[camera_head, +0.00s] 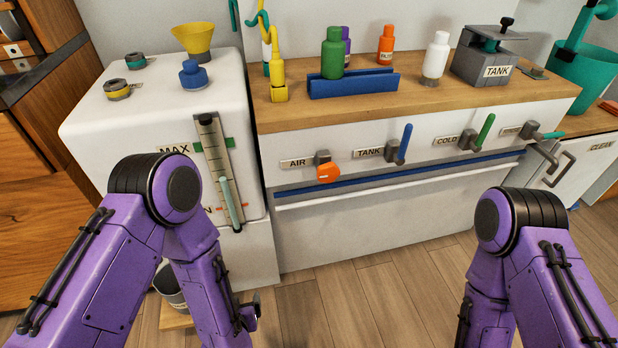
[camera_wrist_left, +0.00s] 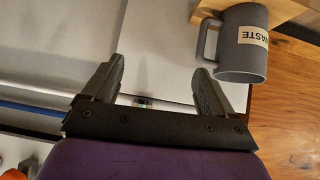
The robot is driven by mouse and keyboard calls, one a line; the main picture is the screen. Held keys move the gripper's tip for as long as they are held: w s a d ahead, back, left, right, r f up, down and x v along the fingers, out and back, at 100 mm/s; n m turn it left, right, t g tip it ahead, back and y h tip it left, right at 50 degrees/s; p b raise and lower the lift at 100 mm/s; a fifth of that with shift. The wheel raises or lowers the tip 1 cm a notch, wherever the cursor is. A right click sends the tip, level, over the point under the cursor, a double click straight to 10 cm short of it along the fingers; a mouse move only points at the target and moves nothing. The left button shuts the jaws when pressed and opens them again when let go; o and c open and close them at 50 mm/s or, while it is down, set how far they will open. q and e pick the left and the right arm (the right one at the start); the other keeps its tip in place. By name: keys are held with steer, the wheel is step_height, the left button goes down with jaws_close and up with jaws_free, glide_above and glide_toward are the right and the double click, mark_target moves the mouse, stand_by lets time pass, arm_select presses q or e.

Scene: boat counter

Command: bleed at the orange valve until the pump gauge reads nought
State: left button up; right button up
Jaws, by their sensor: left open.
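The orange valve (camera_head: 327,172) sits on the white counter front beside the AIR label (camera_head: 297,163). I cannot make out a separate pump gauge. My left gripper (camera_wrist_left: 155,90) is open and empty in the left wrist view, its two dark fingers apart before a pale surface. In the head view my left forearm hangs low in front of the white cabinet, below the orange valve. My right gripper is out of view.
A grey mug marked WASTE (camera_wrist_left: 240,45) stands on a low wooden board, also seen in the head view (camera_head: 172,288). Blue (camera_head: 405,143) and green (camera_head: 485,131) levers stick out right of the orange valve. Bottles and a TANK box (camera_head: 484,68) stand on the counter.

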arm_select(q)
steer(key=w+d+r+m+t, duration=0.1)
steer(key=w+d+r+t, duration=0.3)
steer(key=w+d+r, duration=0.35)
steer(key=t+y+b, duration=0.2)
steer(key=t+y, duration=0.1)
steer(key=t, duration=0.1)
glide_toward(329, 175)
steer(key=b+x, duration=0.1)
steer(key=x, duration=0.8)
steer(key=shift+w+b, duration=0.2)
steer(key=shift+b, duration=0.15)
steer(key=c, duration=1)
